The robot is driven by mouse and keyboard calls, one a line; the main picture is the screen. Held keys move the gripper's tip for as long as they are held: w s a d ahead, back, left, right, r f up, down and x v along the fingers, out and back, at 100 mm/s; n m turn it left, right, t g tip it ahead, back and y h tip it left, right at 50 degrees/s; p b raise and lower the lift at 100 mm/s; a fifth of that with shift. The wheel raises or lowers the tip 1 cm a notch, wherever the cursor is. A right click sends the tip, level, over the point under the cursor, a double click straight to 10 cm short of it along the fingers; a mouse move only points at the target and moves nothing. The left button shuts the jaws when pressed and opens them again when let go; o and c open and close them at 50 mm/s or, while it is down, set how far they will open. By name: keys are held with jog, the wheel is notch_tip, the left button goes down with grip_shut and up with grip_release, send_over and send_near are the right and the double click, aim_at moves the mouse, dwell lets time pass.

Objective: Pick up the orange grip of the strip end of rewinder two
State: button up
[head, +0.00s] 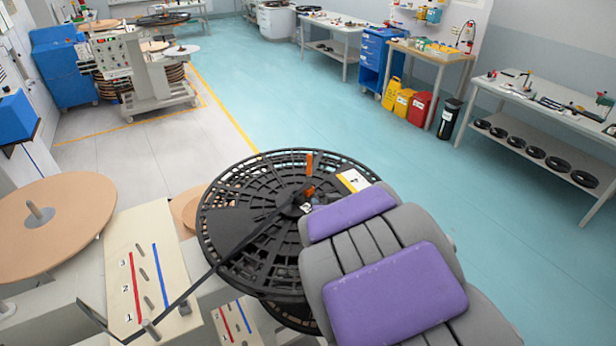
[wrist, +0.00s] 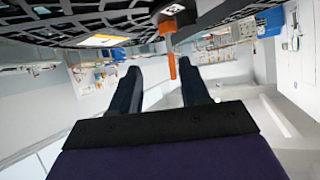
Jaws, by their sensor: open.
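A large black spoked reel (head: 245,190) lies flat in front of me, with a white and yellow label (head: 353,180) on its right side. A narrow orange piece (head: 309,163) shows at the reel's far side, and a smaller orange bit (head: 309,191) near its centre. In the wrist view an orange grip (wrist: 172,66) hangs from an orange block (wrist: 173,16) by the reel's edge. My gripper (wrist: 158,66) is open and empty. The orange grip appears between its fingertips, closer to the right finger; I cannot tell how far beyond them. My arm hides part of the reel.
A black strip runs from the reel to a cream guide plate (head: 150,255) with pins and red and blue lines. A tan disc (head: 55,225) stands left. The teal floor (head: 400,160) is clear to the right, before a bench (head: 545,115).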

notch_tip(320, 180, up, 2)
jog(key=a+r+t, duration=0.1)
jog(key=a, duration=0.1)
send_near(309, 175)
jog(key=x, duration=0.4)
jog(key=p+x, duration=0.1)
jog(key=x, duration=0.1)
jog(key=shift+s+a, duration=0.1)
jog(key=shift+a, duration=0.15)
jog(key=shift+d+x, duration=0.2)
jog(key=shift+x, duration=0.7)
jog(key=shift+d+x, duration=0.2)
jog(key=shift+x, duration=1.65)
jog(key=shift+a+r, duration=0.1)
jog(key=shift+a, duration=0.05)
jog(key=shift+c, duration=0.3)
grip_shut()
